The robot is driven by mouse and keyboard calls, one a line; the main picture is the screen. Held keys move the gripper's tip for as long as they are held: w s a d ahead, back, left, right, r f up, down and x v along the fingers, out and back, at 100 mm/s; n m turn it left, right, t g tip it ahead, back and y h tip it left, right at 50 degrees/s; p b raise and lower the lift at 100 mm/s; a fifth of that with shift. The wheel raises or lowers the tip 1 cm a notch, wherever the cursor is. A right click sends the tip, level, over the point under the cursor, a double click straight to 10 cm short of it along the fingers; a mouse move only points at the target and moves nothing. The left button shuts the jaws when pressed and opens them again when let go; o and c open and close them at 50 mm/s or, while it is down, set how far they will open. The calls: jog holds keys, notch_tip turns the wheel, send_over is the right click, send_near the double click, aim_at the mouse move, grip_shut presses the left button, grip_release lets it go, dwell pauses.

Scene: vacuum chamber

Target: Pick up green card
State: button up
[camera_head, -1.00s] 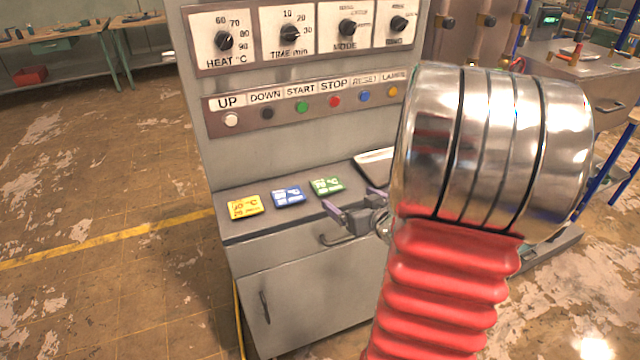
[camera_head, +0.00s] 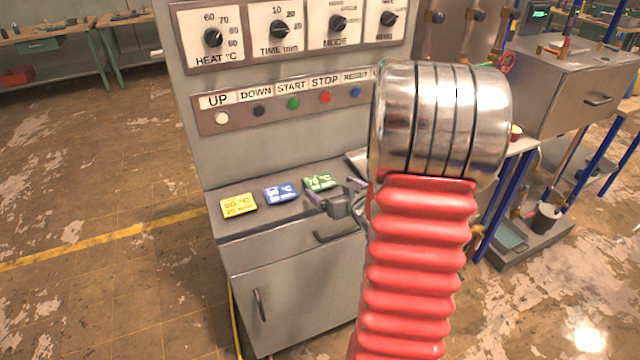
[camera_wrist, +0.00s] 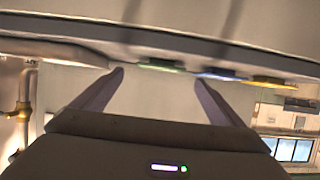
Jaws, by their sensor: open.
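The green card (camera_head: 320,183) lies on the grey cabinet's ledge (camera_head: 235,226), at the right end of a row of three cards. In the wrist view the green card (camera_wrist: 162,66) shows edge-on, ahead of the space between the fingers and nearer the left fingertip. My gripper (camera_head: 334,191) is open and empty, just in front of and slightly right of the green card in the head view. In the wrist view my gripper (camera_wrist: 158,76) has its two fingers spread apart. I cannot tell whether a finger touches the card.
A blue card (camera_head: 281,193) and a yellow card (camera_head: 239,205) lie left of the green one. A control panel with dials and buttons (camera_head: 293,103) rises behind the ledge. A drawer handle (camera_head: 336,236) sticks out below. A light tray-like object behind my arm is mostly hidden.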

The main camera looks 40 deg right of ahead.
aim_at(320, 181)
jog(key=shift+x, duration=0.8)
jog(key=shift+w, duration=0.1)
jog(key=shift+x, duration=2.5)
jog(key=c, duration=1.1)
jog(key=shift+r, duration=0.1)
jog(key=shift+c, duration=0.2)
notch_tip(320, 181, up, 10)
